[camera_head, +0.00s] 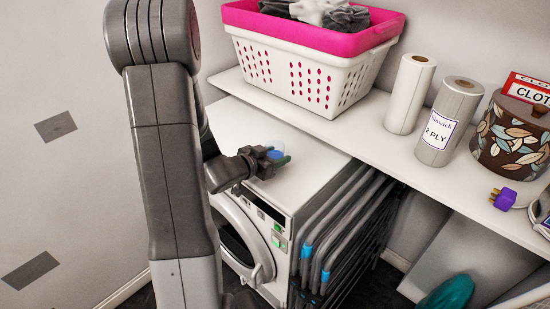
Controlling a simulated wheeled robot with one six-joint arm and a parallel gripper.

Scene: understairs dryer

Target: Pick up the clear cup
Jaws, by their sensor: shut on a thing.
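A small clear, bluish cup (275,154) is at the top of the white dryer (305,172), near its front. My gripper (273,160) reaches it from the left and is shut on it. The gripper's fingers hide much of the cup. I cannot tell whether the cup's base touches the dryer top.
A white shelf (345,135) runs behind and right of the dryer. It carries a pink-rimmed laundry basket (310,75), paper rolls (449,120), a leaf-patterned container (514,135) and a purple plug (503,198). A folded rack (345,240) stands right of the dryer.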

